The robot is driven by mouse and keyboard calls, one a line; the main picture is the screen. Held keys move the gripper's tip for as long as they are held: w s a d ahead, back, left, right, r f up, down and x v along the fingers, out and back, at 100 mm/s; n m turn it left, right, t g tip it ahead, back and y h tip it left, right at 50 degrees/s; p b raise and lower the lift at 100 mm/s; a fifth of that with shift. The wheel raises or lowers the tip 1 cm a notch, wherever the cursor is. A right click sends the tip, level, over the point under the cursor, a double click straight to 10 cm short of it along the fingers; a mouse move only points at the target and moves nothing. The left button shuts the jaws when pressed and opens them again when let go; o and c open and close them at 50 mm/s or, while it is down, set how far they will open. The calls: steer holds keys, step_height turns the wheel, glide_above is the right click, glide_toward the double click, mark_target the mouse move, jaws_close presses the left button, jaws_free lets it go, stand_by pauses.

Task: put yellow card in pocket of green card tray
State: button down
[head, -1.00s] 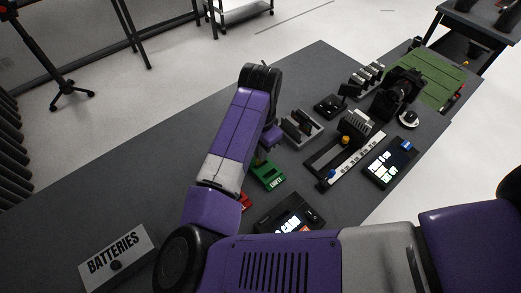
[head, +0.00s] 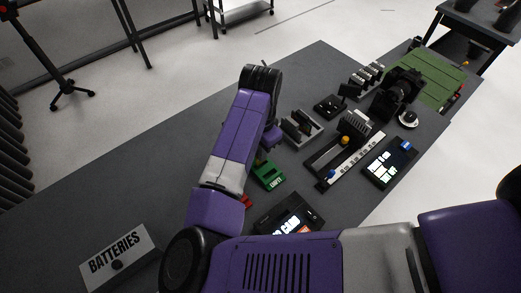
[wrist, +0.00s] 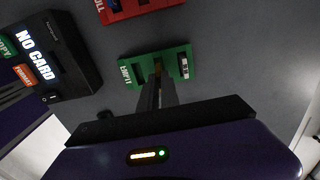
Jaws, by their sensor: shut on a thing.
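The green card tray (wrist: 132,64) lies on the dark table in the wrist view, with a light label on its left part and a small dark and white piece at its right part. It also shows in the head view (head: 270,177). My gripper (wrist: 158,80) is shut on the yellow card (wrist: 158,68), of which only a small sliver shows between the fingertips. The fingertips are over the middle of the green tray. I cannot tell whether the card is inside a pocket or above it. In the head view my arm largely hides the gripper and the card.
A red tray (wrist: 140,10) is beyond the green tray in the wrist view. A black device reading "NO CARD" (wrist: 62,62) stands at left. In the head view, a grey "BATTERIES" box (head: 117,257) is at lower left, and several dark devices and a camera (head: 399,92) stand right.

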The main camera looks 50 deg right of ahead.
mark_target(260, 163)
steer(key=shift+f+b, duration=1)
steer(key=shift+f, duration=0.65)
steer(key=c, duration=1.5)
jaws_free()
steer(key=shift+r, duration=0.1)
steer(key=shift+r+b, duration=0.4)
steer(key=shift+r, duration=3.5)
